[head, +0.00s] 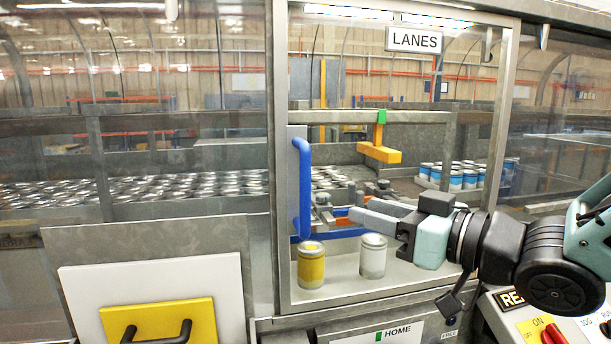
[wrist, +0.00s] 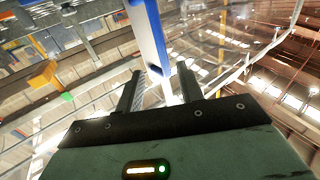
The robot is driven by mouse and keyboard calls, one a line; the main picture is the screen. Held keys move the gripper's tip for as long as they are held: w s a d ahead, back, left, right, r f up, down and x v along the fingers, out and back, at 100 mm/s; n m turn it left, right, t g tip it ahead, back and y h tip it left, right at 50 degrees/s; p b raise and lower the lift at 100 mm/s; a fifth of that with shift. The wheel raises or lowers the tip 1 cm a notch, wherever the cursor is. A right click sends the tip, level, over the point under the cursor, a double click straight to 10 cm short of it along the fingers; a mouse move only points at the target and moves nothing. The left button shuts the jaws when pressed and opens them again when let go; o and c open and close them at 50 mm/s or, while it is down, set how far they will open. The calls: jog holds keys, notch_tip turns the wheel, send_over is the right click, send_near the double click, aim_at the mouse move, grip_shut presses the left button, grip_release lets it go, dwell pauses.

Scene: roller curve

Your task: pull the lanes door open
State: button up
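The lanes door is a clear panel in a grey metal frame (head: 280,120), with a "LANES" sign (head: 414,40) near its top. It looks closed. Its blue upright bar handle (head: 303,190) is on the door's left side. My gripper (head: 358,210) is right of the handle in the head view, fingers pointing left towards it, with a visible gap. No contact is visible.
A yellow can (head: 311,265) and a white can (head: 373,256) stand low behind the door panel. An orange block (head: 379,153) hangs inside. A white board with a yellow plate (head: 158,322) is at lower left. A control panel with a red knob (head: 553,334) is at lower right.

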aim_at(309, 194)
jog(key=p+x, duration=0.7)
jog(key=x, duration=0.6)
jog(key=shift+w+a, duration=0.25)
jog(key=shift+f, duration=0.1)
grip_shut()
